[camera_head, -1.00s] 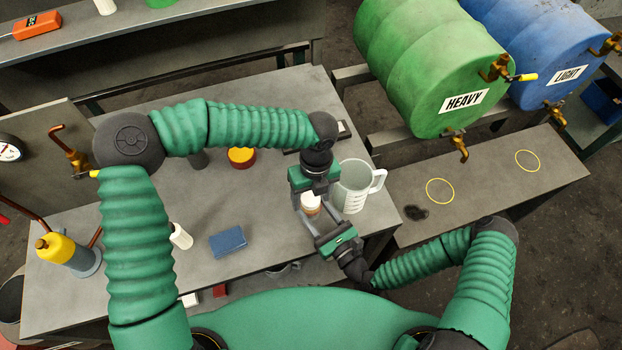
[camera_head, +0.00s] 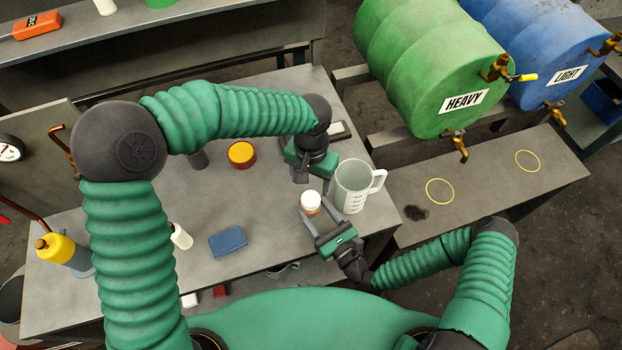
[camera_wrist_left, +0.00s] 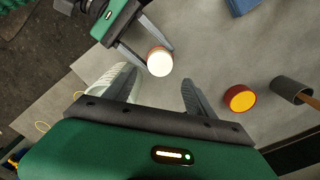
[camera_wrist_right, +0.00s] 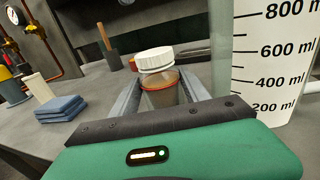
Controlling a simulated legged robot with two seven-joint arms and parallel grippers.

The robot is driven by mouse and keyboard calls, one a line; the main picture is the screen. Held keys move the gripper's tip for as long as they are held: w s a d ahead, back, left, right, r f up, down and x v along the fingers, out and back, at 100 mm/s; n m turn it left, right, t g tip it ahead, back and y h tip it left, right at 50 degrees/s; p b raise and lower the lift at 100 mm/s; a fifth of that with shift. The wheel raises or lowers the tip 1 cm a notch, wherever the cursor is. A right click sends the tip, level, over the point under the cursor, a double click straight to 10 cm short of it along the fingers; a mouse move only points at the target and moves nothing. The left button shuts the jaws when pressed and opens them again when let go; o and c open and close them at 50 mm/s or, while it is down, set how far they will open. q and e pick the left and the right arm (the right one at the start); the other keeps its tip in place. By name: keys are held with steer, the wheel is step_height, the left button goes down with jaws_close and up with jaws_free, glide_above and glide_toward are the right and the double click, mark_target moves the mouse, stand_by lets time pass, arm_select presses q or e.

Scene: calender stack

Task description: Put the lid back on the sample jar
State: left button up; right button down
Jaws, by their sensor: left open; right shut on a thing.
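The sample jar is a small amber jar (camera_wrist_right: 161,93) standing upright on the bench. My right gripper (camera_head: 318,211) is shut around its body. The white lid (camera_wrist_right: 155,58) sits on top of the jar, looking slightly tilted and off-centre to the left in the right wrist view; I cannot tell whether it is seated. The lid also shows in the head view (camera_head: 311,197) and the left wrist view (camera_wrist_left: 160,65). My left gripper (camera_head: 312,178) is open and empty, behind the jar and apart from the lid. Its spread fingers show in the left wrist view (camera_wrist_left: 158,82).
A clear measuring jug (camera_head: 352,187) stands close to the right of the jar.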

mark_target(311, 198)
arm_select(q)
step_height(311, 198, down, 8)
steer(key=shift+f, duration=0.1)
stand_by(0.4)
jaws_close()
steer(key=m, duration=0.4)
steer(key=shift+m, duration=0.3)
steer(key=shift+o, duration=0.8)
jaws_free()
